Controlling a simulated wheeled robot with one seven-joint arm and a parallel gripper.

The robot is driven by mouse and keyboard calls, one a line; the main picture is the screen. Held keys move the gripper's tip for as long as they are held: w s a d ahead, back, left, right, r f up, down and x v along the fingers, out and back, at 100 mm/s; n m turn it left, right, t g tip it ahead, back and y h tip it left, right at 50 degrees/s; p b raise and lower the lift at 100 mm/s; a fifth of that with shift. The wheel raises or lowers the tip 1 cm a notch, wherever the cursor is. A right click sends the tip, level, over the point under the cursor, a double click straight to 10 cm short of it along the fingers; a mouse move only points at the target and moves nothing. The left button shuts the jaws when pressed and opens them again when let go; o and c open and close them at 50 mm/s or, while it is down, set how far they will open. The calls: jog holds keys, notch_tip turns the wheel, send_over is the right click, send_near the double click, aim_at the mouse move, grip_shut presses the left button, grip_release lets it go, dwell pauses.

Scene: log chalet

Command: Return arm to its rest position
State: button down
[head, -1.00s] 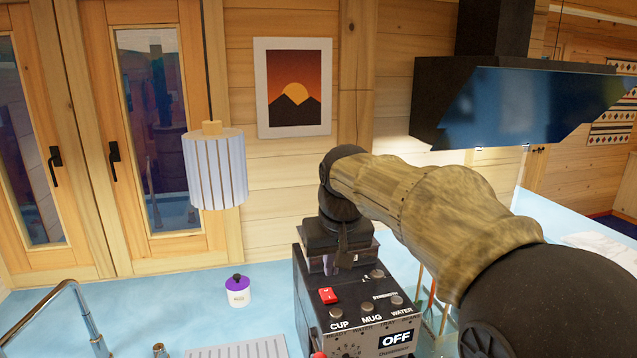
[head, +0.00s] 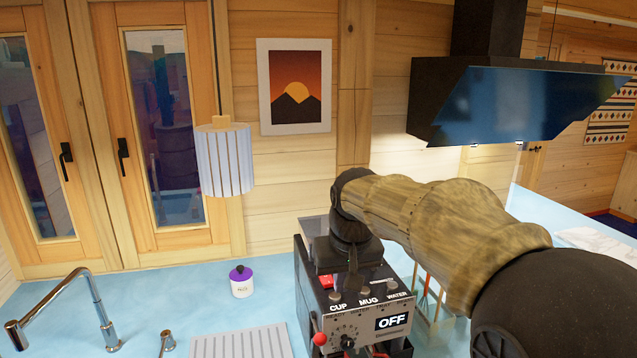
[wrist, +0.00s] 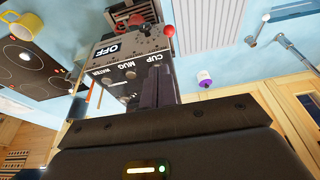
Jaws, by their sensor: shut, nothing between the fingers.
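My arm reaches in from the right of the head view. My gripper (head: 353,268) points down in front of and above a black coffee machine (head: 345,332). In the wrist view its dark fingers (wrist: 156,88) are shut together with nothing between them. The machine has CUP, MUG and WATER buttons, an OFF display (head: 392,322) and a red-knobbed lever (head: 319,339). The gripper partly hides its upper face and a red switch. I cannot tell whether the fingers touch the machine. The machine also shows in the wrist view (wrist: 130,50).
A pale blue counter (head: 195,300) bears a purple-lidded jar (head: 241,282), a drainer (head: 240,343) and a metal tap (head: 95,300). A lamp (head: 225,160) hangs left; a range hood (head: 520,100) juts out right. The wrist view shows a yellow mug (wrist: 18,22) by a dark hob (wrist: 30,55).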

jog(key=s+d+f+m, duration=0.1)
jog(key=s+d+f, duration=0.2)
jog(key=s+f, duration=0.2)
jog(key=s+d+f+b, duration=0.1)
jog(key=s+d+f, duration=0.3)
jog(key=f, duration=0.5)
jog(key=s+d+f+m, duration=0.1)
jog(key=s+d+f, duration=0.3)
jog(key=s+f, duration=0.2)
jog(key=shift+s+f+m+g+h, duration=0.3)
jog(key=shift+s+f+g+h, duration=0.1)
